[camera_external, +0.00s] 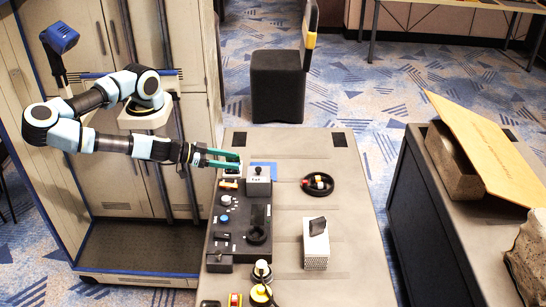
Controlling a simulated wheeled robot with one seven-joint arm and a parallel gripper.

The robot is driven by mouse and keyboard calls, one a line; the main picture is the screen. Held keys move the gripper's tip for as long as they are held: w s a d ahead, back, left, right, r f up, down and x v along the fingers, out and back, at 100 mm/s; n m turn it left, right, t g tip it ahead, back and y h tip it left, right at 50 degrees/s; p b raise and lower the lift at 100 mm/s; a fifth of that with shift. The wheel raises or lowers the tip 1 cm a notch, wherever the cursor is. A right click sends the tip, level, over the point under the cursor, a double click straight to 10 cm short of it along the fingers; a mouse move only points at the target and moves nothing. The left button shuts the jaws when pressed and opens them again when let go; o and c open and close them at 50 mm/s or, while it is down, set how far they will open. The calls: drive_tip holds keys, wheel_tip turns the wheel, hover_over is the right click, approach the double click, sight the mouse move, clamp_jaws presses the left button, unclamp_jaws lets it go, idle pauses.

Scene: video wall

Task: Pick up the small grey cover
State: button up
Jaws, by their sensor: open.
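My gripper (239,160) has green fingers and reaches in from the left, above the far left part of the grey table (355,190). It is open, and nothing shows held between the fingers. A small grey box with a dark knob (258,187) stands just below and right of the fingertips in the picture. A small dark grey piece (318,227) sits on top of a white block (315,252), farther right and nearer the camera. I cannot tell for sure which of these is the small grey cover.
A dark control panel (228,240) with buttons runs along the table's left side. A black ring-shaped dish (318,193) and a blue flat patch (263,165) lie at the back. Yellow-based items (261,294) stand at the front. The table's right side is clear.

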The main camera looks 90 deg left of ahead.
sight(258, 168)
drive_tip(key=shift+d+f+p+x, duration=0.15)
drive_tip(key=shift+p+x, duration=0.5)
drive_tip(key=shift+x, duration=1.15)
drive_tip(key=shift+d+f+p+x, duration=0.1)
drive_tip(key=shift+f+p+x, duration=0.35)
drive_tip(key=shift+x, duration=1.3)
drive_tip(key=shift+d+f+p+x, duration=0.1)
drive_tip(key=shift+p+x, duration=0.7)
drive_tip(key=shift+x, duration=1)
drive_tip(key=shift+s+r, duration=0.1)
drive_tip(key=shift+s, duration=0.1)
clamp_jaws()
